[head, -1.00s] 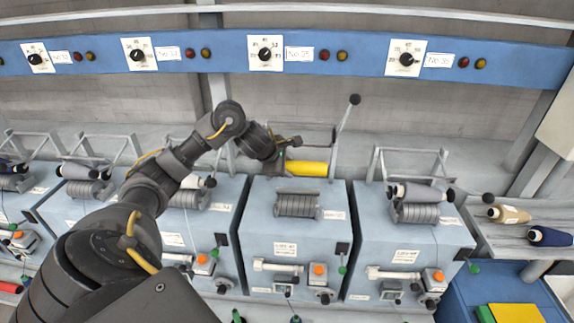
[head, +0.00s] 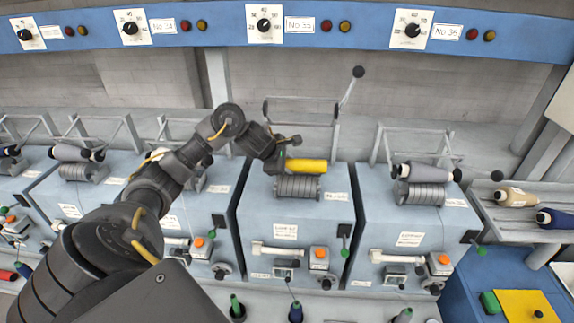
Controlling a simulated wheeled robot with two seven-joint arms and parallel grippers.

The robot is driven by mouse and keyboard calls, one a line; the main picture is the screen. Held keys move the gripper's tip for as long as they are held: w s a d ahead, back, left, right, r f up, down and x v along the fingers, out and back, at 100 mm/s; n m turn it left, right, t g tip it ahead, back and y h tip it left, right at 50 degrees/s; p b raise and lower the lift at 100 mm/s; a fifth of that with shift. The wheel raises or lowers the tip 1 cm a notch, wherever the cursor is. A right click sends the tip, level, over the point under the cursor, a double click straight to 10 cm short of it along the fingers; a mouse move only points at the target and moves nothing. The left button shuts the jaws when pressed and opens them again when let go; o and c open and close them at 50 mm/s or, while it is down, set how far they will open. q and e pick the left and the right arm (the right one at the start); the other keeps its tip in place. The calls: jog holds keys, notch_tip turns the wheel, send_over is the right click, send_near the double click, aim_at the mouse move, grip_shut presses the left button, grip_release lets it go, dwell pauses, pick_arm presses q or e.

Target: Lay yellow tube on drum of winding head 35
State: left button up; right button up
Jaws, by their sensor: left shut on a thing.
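My left gripper (head: 281,153) is shut on the left end of the yellow tube (head: 307,166). The tube lies level, just above and behind the grey ribbed drum (head: 298,187) of the middle winding head (head: 300,215), under the sign No 35 (head: 299,24). Whether the tube touches the drum cannot be told. The cradle arm (head: 350,90) of this head is raised, with its black knob up at the right. My right gripper is not in view.
The head to the right (head: 415,230) carries a grey package (head: 427,172) on its drum. A shelf at the right holds a beige cone (head: 515,197) and a blue cone (head: 556,218). The blue panel rail (head: 210,36) runs above. Heads stand close together on the left.

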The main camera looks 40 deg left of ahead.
pick_arm(q)
jog(key=shift+s+d+f, duration=0.1)
jog(key=shift+s+f, duration=0.05)
jog(key=shift+f, duration=0.25)
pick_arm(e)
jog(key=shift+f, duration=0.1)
pick_arm(q)
jog(key=o, duration=1)
jog(key=shift+f, duration=0.2)
jog(key=shift+c, duration=0.2)
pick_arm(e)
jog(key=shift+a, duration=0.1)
pick_arm(q)
jog(key=shift+s+d, duration=0.1)
jog(key=shift+c, duration=0.2)
jog(key=shift+r, duration=0.4)
jog(key=shift+o, duration=0.6)
jog(key=v, duration=0.6)
jog(key=shift+a, duration=0.35)
jog(key=shift+w+v, duration=0.2)
jog(key=shift+v, duration=2.3)
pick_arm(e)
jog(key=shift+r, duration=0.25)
